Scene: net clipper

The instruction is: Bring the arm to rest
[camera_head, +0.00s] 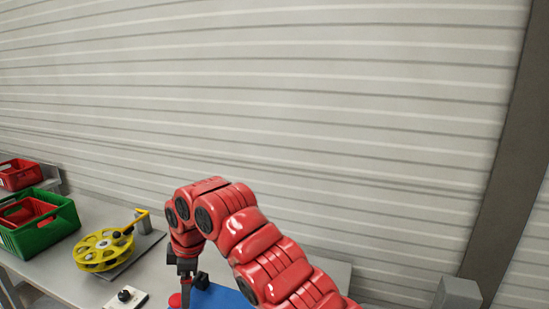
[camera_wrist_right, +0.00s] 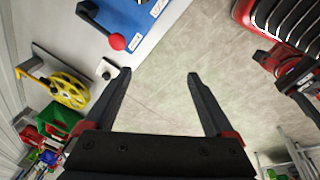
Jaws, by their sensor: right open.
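My right arm (camera_head: 270,255) comes in from the lower right of the head view, rises to a bend and points its gripper down. In the right wrist view my right gripper (camera_wrist_right: 160,75) is open, with nothing between its fingers and grey floor showing behind the gap. A blue device (camera_wrist_right: 150,30) with a red-knobbed lever (camera_wrist_right: 117,41) lies on the table, beyond the left finger and apart from it. In the head view the blue device (camera_head: 222,297) is partly hidden behind my arm.
A yellow reel (camera_head: 103,250) stands on a grey plate on the table (camera_head: 75,230). A green crate (camera_head: 38,222) holding a red bin is at its left, and another red bin (camera_head: 18,174) is behind. A small white box with a black knob (camera_head: 126,297) sits in front.

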